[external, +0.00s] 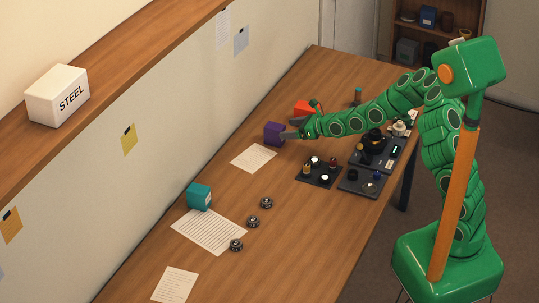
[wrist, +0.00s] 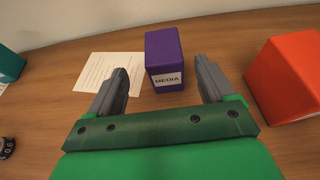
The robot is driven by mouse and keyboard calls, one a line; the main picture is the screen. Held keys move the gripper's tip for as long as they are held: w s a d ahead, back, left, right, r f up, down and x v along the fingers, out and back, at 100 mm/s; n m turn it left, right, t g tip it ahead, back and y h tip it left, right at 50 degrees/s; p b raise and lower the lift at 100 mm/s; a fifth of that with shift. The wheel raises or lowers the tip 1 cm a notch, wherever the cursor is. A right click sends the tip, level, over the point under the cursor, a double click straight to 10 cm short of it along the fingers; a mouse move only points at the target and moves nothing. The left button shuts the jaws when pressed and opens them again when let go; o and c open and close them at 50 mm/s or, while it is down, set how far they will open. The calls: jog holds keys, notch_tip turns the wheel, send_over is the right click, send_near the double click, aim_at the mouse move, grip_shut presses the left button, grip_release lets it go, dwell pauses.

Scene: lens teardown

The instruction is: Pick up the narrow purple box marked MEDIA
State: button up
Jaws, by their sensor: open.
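The narrow purple box (wrist: 164,55) stands upright on the wooden table, its white MEDIA label facing my gripper in the wrist view. In the external view the purple box (external: 273,134) is near the table's wall side. My gripper (wrist: 163,86) is open and empty, with the box just ahead of and between its two grey fingers. The box sits nearer the right finger, and I see a gap on both sides. In the external view my gripper (external: 285,129) reaches toward the box from the right, with its fingers close to the box.
A red-orange box (wrist: 290,75) stands close to the right finger. A paper sheet (wrist: 100,70) lies to the left, and a teal box (wrist: 8,65) is further left. Dark trays (external: 318,180) with small parts lie on the table near my arm. A white STEEL box (external: 57,95) is on the ledge.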

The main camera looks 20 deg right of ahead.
aim_at(275, 132)
jog(key=shift+w+f, duration=0.2)
jog(key=shift+f, duration=0.35)
jog(key=shift+x, duration=1)
jog(key=shift+f+x, duration=0.15)
jog(key=shift+x, duration=0.75)
jog(key=shift+f+x, duration=0.15)
jog(key=shift+x, duration=1.5)
jog(key=shift+c, duration=0.2)
jog(key=c, duration=1.1)
jog(key=shift+o, duration=0.2)
jog(key=shift+r, duration=0.1)
